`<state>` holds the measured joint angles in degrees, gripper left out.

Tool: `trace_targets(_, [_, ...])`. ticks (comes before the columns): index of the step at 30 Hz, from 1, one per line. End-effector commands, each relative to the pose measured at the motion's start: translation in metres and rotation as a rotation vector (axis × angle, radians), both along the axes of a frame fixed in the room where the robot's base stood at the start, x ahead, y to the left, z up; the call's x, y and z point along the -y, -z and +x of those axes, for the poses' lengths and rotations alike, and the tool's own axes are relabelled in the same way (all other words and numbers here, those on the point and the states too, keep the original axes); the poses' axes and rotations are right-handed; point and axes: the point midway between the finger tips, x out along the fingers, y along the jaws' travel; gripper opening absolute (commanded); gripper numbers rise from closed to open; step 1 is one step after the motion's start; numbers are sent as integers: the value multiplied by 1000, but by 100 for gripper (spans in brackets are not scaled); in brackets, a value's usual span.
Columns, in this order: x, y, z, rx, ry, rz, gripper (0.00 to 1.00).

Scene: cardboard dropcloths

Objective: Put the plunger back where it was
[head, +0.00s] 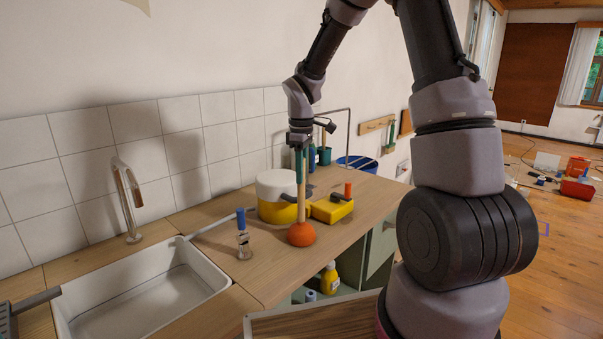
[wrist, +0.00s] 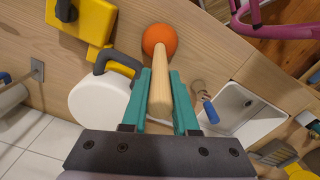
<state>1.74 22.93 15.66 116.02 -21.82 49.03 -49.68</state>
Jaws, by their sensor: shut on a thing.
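The plunger has an orange rubber cup (head: 302,234) and a pale wooden handle. It is upright, cup down, over the front part of the wooden counter, between the sink and the yellow things. I cannot tell whether the cup touches the counter. My gripper (head: 300,172) points down and is shut on the upper handle. In the wrist view the handle (wrist: 160,92) runs between the two teal fingers, with the orange cup (wrist: 159,40) beyond them.
A white-and-yellow pot (head: 277,192) stands close behind the plunger, and a yellow box (head: 331,210) to its right. A blue-topped metal item (head: 243,240) stands to its left, near the white sink (head: 215,277). Some bare counter (head: 375,190) lies right of the box.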

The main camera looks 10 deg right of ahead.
Motion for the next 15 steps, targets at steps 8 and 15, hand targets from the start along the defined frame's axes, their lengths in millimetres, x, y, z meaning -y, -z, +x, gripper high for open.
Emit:
trace_targets(8, [0,3,0,0,-1,0,43])
trace_targets(15, [0,3,0,0,0,0,58])
